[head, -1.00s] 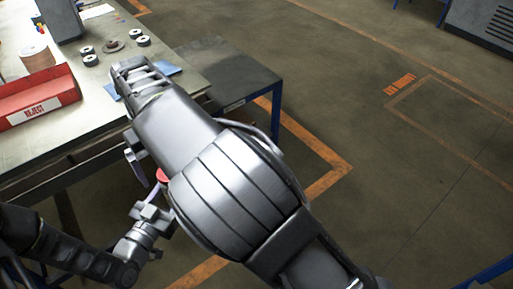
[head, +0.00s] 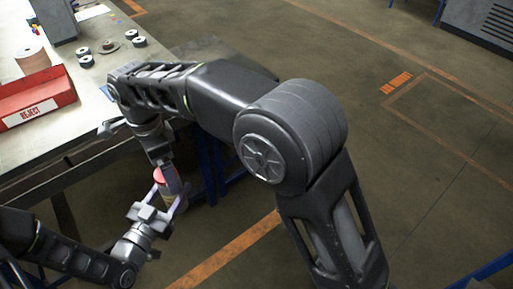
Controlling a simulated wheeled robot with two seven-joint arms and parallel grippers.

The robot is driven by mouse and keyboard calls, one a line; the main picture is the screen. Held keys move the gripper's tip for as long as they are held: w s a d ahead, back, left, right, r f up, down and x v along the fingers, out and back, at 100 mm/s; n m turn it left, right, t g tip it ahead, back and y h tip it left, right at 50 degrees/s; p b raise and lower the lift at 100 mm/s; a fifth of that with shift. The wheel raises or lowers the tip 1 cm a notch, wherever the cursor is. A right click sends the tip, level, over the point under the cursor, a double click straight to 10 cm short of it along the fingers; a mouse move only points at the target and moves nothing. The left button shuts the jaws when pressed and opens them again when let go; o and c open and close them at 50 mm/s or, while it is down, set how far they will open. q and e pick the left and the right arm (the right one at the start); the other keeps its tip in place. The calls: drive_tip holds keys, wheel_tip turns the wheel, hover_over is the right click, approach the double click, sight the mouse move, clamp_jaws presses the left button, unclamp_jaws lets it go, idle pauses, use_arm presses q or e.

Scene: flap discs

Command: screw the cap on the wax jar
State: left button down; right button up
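The wax jar (head: 169,201) is held off the table, in the air beside its front edge; only a small yellowish part of its side shows. A red round piece (head: 167,177), which looks like the cap, is at the top of the jar; I cannot tell if it is seated. My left gripper (head: 171,196) comes from below left, with its pale fingers on both sides of the jar, shut on it. My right gripper (head: 160,158) hangs just above the red piece at the end of my bent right arm. Its fingertips are not clear, so its opening cannot be told.
The workbench (head: 40,150) is at the left, with a red REJECT bin (head: 35,103), a copper-coloured roll (head: 31,62) and several dark-and-white discs (head: 86,61). A lower dark table (head: 215,52) adjoins it, partly behind my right arm. The floor at the right is open.

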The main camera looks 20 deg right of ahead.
drive_tip(key=n, duration=0.3)
drive_tip(key=shift+n, duration=0.3)
drive_tip(key=n, duration=0.4)
drive_tip(key=shift+n, duration=0.4)
drive_tip(key=n, duration=0.9)
drive_tip(key=shift+n, duration=1)
wheel_tip(320, 180, up, 5)
drive_tip(key=shift+r, duration=1.1)
drive_tip(key=w+d+f+m, duration=0.1)
drive_tip(key=d+f, duration=0.5)
drive_tip(key=d, duration=0.6)
drive_tip(key=w+d+f+m, duration=0.1)
drive_tip(key=d+f+m, duration=0.2)
drive_tip(key=d, duration=0.9)
wheel_tip(320, 180, down, 4)
drive_tip(key=shift+w+d+r, duration=0.15)
drive_tip(key=shift+w+d, duration=0.15)
drive_tip(key=shift+w, duration=0.05)
